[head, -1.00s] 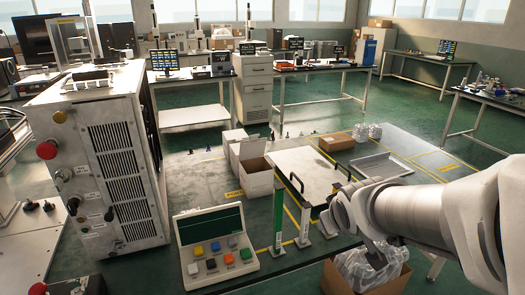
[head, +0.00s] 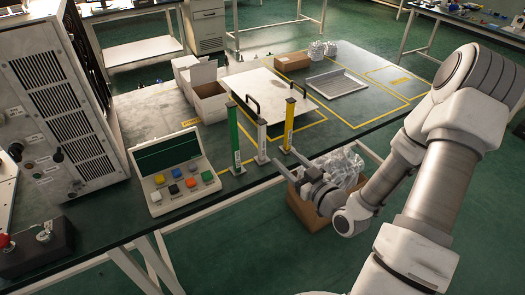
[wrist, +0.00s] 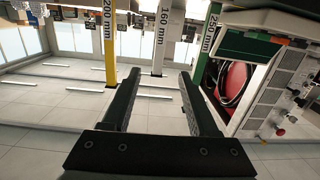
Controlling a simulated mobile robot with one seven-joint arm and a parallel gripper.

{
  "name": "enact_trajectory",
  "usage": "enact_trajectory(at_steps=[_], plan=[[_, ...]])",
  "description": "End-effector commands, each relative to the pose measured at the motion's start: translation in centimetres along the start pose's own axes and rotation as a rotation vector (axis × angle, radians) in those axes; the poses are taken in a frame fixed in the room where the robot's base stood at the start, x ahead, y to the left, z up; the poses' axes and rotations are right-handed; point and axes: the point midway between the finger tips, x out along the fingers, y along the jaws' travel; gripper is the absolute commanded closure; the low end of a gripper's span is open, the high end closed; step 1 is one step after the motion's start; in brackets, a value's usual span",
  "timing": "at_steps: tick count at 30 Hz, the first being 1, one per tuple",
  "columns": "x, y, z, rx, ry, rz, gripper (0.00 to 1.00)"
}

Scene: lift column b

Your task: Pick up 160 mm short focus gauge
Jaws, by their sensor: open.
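The white 160 mm gauge (head: 262,142) stands upright near the front edge of the dark table, between the green gauge (head: 236,140) and the yellow gauge (head: 288,124). My gripper (head: 288,164) is open and empty, just off the table's front edge, to the lower right of the white gauge and apart from it. In the wrist view, the white gauge (wrist: 167,35), labelled 160 mm, lines up between and beyond my open fingertips (wrist: 160,76). The yellow 200 mm gauge (wrist: 110,45) is to its left and the green gauge (wrist: 209,35) to its right.
A case with coloured buttons (head: 178,172) is left of the gauges. A pale board with black handles (head: 262,90) lies behind them. A cardboard box with clear plastic (head: 312,208) is below my gripper. A grey cabinet (head: 60,95) stands at the left.

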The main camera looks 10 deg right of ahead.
Motion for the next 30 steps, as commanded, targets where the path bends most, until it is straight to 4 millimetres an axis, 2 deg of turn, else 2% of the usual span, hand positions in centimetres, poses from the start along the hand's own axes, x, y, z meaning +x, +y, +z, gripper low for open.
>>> enact_trajectory(at_steps=[6,30], plan=[[-0.4,0.2,-0.1,0.037,0.072,0.019,0.4],[1.9,0.2,0.0,0.034,0.073,0.019,0.4]])
